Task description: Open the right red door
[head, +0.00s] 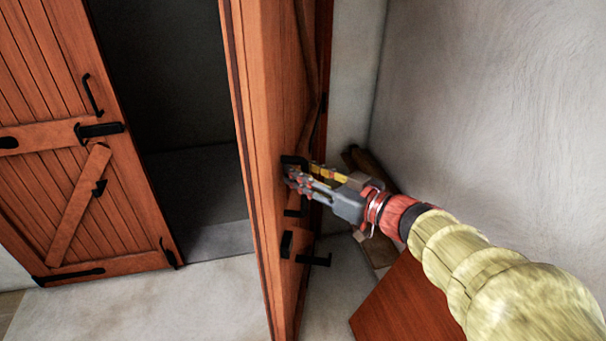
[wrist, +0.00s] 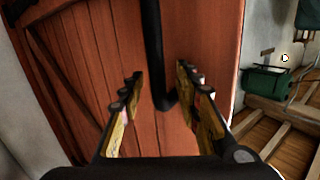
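The right red door (head: 262,150) stands swung out from the dark doorway, seen nearly edge-on in the head view. Its plank face fills much of the wrist view (wrist: 95,60). My gripper (head: 298,178) is at the right-hand face of this door, close to its black fittings. In the wrist view the two fingers of my gripper (wrist: 160,84) are spread apart. A black upright handle bar (wrist: 157,60) runs down the door between and beyond the fingertips, with no visible grip on it. Whether a finger touches the door is unclear.
The left red door (head: 60,190) with black hardware stands at the left. A dark opening (head: 185,110) lies between the doors. A pale wall (head: 490,90) rises at right, and a reddish-brown panel (head: 410,305) lies low. A green box (wrist: 266,83) shows beyond the door.

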